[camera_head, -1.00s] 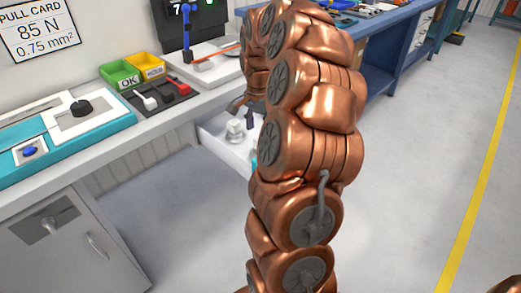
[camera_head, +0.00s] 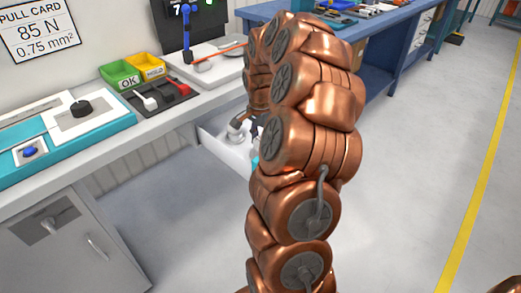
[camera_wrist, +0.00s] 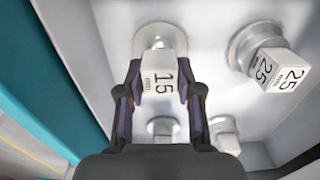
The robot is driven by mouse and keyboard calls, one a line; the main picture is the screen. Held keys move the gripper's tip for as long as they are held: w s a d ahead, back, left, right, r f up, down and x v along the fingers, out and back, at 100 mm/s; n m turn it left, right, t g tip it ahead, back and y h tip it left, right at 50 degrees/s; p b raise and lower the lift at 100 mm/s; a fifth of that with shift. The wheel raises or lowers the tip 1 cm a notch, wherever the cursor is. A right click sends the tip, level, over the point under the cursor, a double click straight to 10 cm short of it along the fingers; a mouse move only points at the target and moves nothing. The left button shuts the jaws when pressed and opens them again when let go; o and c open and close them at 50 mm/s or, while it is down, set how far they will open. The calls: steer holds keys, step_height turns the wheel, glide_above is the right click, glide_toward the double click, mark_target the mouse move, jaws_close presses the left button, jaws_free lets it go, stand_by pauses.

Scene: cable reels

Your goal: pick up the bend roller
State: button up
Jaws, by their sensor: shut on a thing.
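The bend roller marked 15 (camera_wrist: 156,66), a pale block on a round metal flange, stands in the open drawer (camera_head: 222,154). My gripper (camera_wrist: 160,86) is shut on its block, one finger on each side, in the wrist view. The flange shows just beyond the fingers, low against the drawer floor; whether it touches the floor I cannot tell. In the head view my gripper reaches down into the drawer, and my arm hides much of it.
A roller marked 25 (camera_wrist: 270,62) stands to the right in the wrist view. Two more pale pieces (camera_wrist: 163,127) (camera_wrist: 228,141) are partly hidden near my gripper. A teal wall (camera_wrist: 72,75) runs along the left. The workbench (camera_head: 165,118) stands over the drawer.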

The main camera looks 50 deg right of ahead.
mark_target(260, 139)
jaws_close()
step_height(260, 139, up, 10)
stand_by(0.6)
